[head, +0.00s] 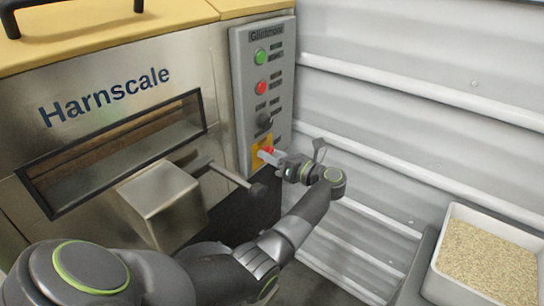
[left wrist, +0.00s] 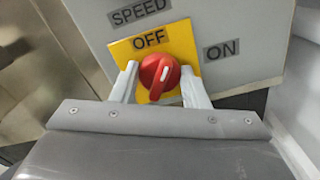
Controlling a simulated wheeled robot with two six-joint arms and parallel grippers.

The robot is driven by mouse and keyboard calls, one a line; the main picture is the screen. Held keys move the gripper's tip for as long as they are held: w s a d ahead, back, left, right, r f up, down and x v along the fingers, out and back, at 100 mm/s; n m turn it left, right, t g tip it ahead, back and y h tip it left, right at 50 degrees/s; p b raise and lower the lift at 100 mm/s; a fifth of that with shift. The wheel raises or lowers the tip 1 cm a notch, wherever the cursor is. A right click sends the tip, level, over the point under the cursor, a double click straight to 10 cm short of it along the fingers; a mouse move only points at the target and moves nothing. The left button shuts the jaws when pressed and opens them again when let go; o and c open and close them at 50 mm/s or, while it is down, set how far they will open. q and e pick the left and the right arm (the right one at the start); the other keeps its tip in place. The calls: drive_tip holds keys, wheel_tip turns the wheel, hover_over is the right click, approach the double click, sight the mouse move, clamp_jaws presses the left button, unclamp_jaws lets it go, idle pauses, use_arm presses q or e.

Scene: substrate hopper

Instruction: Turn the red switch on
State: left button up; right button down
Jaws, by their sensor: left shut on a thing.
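The red switch (head: 266,150) is a round knob on a yellow plate (head: 258,161), low on the grey control panel (head: 241,100). My right gripper is not seen.
Above the switch are a black knob (head: 264,121), a red button (head: 261,88) and a green button (head: 261,56). A metal box (head: 163,204) and a bar handle (head: 230,174) jut from the Harnscale machine (head: 205,60). A white tray (head: 434,284) of grain stands lower right.

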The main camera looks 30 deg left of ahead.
use_arm(q)
drive_tip(key=shift+w+f+m+p, duration=0.1)
drive_tip(key=shift+m+p, duration=0.75)
drive_tip(key=shift+m, duration=1.9)
drive_tip(key=shift+f+m+p, duration=0.1)
drive_tip(key=shift+m+p, duration=0.75)
drive_tip(key=shift+m, duration=1.9)
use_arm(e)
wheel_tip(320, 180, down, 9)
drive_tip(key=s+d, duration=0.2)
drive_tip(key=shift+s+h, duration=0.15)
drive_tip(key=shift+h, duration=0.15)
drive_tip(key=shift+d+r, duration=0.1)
use_arm(q)
drive_tip(key=o, duration=1)
drive_tip(key=shift+d, duration=0.1)
